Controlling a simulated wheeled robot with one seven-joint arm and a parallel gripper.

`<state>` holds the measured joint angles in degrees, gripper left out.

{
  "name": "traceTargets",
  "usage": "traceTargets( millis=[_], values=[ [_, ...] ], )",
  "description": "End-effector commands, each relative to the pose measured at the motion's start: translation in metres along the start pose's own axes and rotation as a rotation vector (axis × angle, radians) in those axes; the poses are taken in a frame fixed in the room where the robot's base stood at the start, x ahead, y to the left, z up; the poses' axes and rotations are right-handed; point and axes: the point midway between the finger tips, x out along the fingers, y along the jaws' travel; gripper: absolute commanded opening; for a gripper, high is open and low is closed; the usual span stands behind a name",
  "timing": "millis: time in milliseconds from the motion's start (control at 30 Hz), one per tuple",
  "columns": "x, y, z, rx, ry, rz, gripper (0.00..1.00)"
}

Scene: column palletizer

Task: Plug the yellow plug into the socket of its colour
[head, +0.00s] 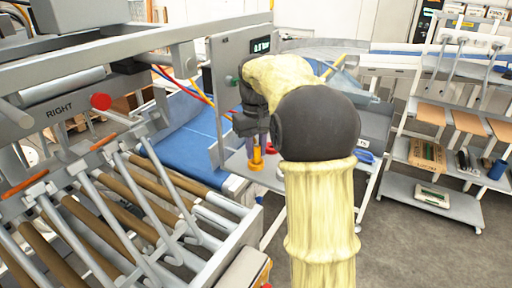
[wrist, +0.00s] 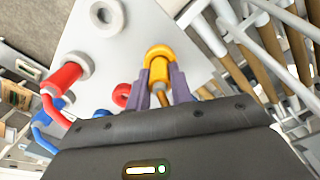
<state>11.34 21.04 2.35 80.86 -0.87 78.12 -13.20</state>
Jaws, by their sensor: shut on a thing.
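The yellow plug (wrist: 159,72) is between the two fingers of my gripper (wrist: 161,98) in the wrist view, and the gripper is shut on it. Its far end meets the yellow ring socket (wrist: 156,50) on the pale board (wrist: 135,55). I cannot tell how deep it sits. In the head view the yellow plug (head: 257,153) stands upright over the yellow socket (head: 255,166), below my gripper (head: 254,143). My arm hides part of the board there.
A red plug (wrist: 64,79) with a red cable stands at a grey ring (wrist: 78,63). A red ring socket (wrist: 122,94) is left of my fingers. A pale ring (wrist: 106,14) is at the top. A blue plug (wrist: 52,105) is at left. A roller rack (head: 120,210) stands left.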

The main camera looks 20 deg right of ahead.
Motion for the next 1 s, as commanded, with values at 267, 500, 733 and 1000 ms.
traceTargets(
  millis=[267, 500, 733, 1000],
  values=[
    [0.0, 0.0, 0.0, 0.0, 0.0, 0.0, 0.32],
    [0.0, 0.0, 0.0, 0.0, 0.0, 0.0, 0.47],
    [-0.003, 0.0, 0.0, 0.0, 0.001, 0.0, 0.47],
    [-0.037, 0.0, -0.001, 0.0, 0.005, 0.001, 0.47]
  ],
)
